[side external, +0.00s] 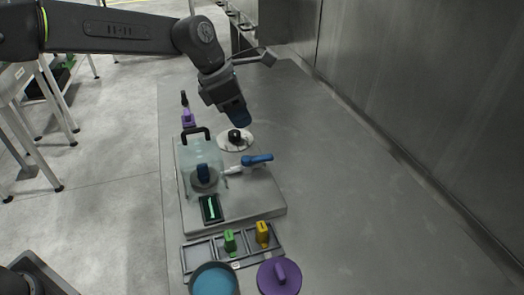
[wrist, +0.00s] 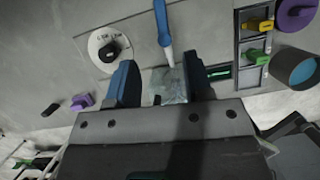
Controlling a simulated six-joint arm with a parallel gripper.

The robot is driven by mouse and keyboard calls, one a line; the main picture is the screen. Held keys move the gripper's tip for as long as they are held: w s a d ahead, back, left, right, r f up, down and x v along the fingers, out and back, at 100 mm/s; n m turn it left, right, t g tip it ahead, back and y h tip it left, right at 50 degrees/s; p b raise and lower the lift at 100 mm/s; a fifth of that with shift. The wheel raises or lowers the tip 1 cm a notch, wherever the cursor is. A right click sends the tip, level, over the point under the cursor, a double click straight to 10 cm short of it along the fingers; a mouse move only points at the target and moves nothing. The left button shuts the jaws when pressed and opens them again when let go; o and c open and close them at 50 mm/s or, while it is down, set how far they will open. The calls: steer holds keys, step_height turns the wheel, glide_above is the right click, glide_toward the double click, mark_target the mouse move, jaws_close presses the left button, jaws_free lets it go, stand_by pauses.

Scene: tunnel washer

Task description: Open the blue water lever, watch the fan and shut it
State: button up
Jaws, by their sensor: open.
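The blue water lever (side external: 257,160) sits on the grey plate, pointing right from a pale pipe beside the clear box. In the wrist view the lever (wrist: 162,25) runs down toward the space between my fingers. My gripper (side external: 237,112) is open and empty, above and behind the lever, apart from it. Its blue fingers (wrist: 160,75) are spread in the wrist view. A clear box (side external: 205,155) with a black handle covers a dark round part with a blue piece (side external: 203,174); whether this is the fan, I cannot tell.
A white disc with a black knob (side external: 236,138) lies behind the lever. A dark panel with a green bar (side external: 210,208) is in front. A tray (side external: 198,249) holds green and yellow pieces; a blue-filled pot (side external: 214,280) and purple lid (side external: 279,277) stand nearer. The right tabletop is clear.

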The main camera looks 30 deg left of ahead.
mark_target(265, 156)
steer(key=x, duration=1.3)
steer(key=shift+a, duration=0.1)
steer(key=shift+c, duration=0.4)
jaws_close()
